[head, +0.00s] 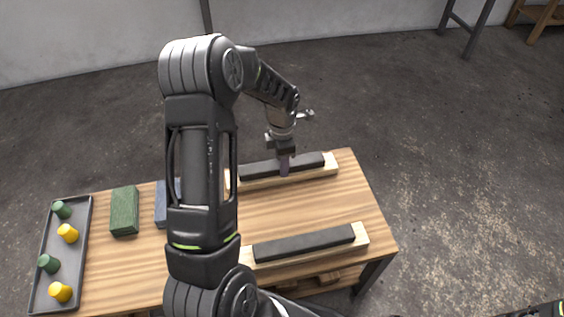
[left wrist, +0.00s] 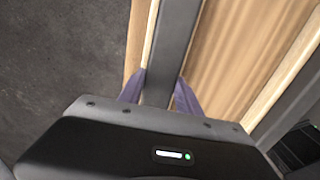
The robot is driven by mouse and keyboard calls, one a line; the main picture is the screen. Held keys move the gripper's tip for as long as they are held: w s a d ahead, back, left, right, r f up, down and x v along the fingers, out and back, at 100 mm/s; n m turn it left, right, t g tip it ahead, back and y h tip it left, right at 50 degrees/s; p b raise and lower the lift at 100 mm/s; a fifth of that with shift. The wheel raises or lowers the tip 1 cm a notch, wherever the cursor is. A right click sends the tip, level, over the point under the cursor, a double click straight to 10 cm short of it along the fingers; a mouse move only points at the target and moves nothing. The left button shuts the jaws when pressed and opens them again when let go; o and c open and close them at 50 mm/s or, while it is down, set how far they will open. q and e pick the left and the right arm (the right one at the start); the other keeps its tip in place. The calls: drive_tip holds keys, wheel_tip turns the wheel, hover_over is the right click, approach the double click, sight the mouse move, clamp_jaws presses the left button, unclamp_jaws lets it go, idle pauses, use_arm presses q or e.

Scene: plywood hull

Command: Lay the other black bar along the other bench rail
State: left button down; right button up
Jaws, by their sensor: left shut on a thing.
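One black bar (head: 304,243) lies along the near pale bench rail (head: 361,239). The other black bar (head: 312,160) is at the far bench rail (head: 331,169), lined up with it and on or just above its top; I cannot tell if it bears fully on the rail. My left gripper (head: 284,167) is shut on this far bar. In the left wrist view the bar (left wrist: 172,50) runs between the two purple fingers (left wrist: 160,90), with pale rail (left wrist: 152,35) showing beside it. My right gripper is not in view.
The wooden bench (head: 340,205) has bare room between the rails. At its left are a green block (head: 124,211), a partly hidden blue block (head: 161,205) and a dark tray (head: 76,262) with green and yellow pegs. Grey floor surrounds the bench.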

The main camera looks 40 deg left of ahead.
use_arm(q)
drive_tip(key=shift+f, duration=0.1)
drive_tip(key=c, duration=0.8)
unclamp_jaws()
drive_tip(key=shift+c, duration=0.2)
wheel_tip(320, 180, up, 12)
drive_tip(key=p, duration=0.3)
